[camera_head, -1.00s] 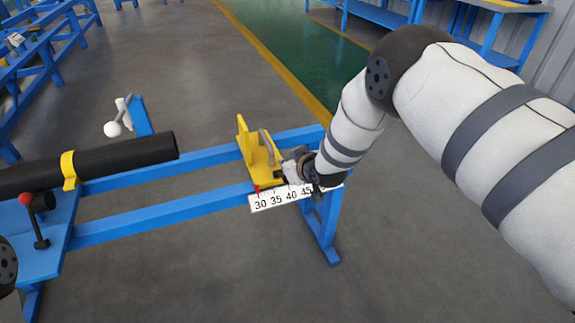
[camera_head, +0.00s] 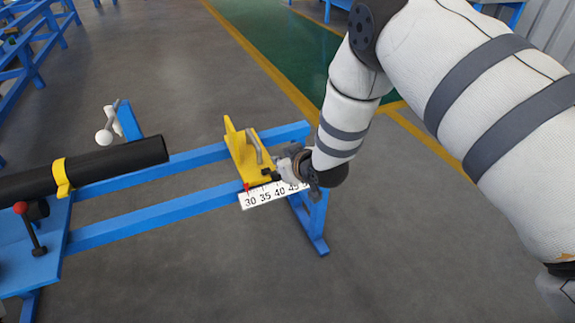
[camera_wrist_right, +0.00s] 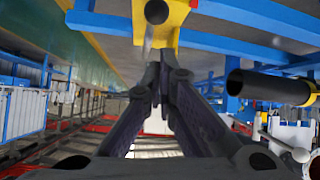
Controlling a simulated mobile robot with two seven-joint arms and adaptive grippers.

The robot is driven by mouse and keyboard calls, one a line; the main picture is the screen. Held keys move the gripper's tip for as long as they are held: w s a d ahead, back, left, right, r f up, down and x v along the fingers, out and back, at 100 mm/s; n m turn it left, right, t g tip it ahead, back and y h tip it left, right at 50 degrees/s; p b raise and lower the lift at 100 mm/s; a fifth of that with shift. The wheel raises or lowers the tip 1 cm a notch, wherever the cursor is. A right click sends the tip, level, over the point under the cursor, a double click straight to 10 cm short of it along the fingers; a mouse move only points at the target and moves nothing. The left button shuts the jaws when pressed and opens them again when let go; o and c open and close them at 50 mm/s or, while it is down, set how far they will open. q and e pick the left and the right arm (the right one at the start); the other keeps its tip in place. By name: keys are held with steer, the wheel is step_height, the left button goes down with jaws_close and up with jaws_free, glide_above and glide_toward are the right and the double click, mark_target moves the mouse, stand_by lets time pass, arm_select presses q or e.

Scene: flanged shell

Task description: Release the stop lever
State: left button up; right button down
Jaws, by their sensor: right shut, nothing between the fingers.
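The yellow stop (camera_head: 240,152) stands on the blue rails near their right end. A grey lever (camera_head: 254,146) stands tilted on it. My right gripper (camera_head: 272,175) is shut and empty beside the stop's right front side, close to the lever's foot. Whether it touches is hard to tell. In the right wrist view the closed fingers (camera_wrist_right: 162,72) point at the yellow stop (camera_wrist_right: 165,38), and the lever's round grey end (camera_wrist_right: 156,12) is above their tips. My left gripper is out of view.
A white number scale (camera_head: 272,195) runs along the front rail, with a red pointer near 30. A black tube (camera_head: 110,160) lies at the left with a yellow clamp (camera_head: 62,178). A red-knobbed lever (camera_head: 21,208) and a white-knobbed lever (camera_head: 104,137) stand near it.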

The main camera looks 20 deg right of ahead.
steer(key=shift+s+d+r, duration=0.1)
steer(key=shift+s+r, duration=0.1)
steer(key=shift+s, duration=1.05)
steer(key=s+d+f+m+g, duration=0.1)
steer(key=s+f+g, duration=0.45)
steer(key=s, duration=0.75)
steer(key=s+f+m+g, duration=0.1)
steer(key=s+f+g, duration=0.1)
steer(key=s+f, duration=0.8)
steer(key=s+r+g, duration=0.1)
steer(key=s+g, duration=0.1)
steer(key=s, duration=0.9)
steer(key=s+r+m+g+h, duration=0.1)
steer(key=s+r+g, duration=0.1)
steer(key=s, duration=1)
steer(key=shift+s+d+r+g, duration=0.2)
steer(key=shift+s+d+g, duration=0.1)
steer(key=shift+g, duration=0.45)
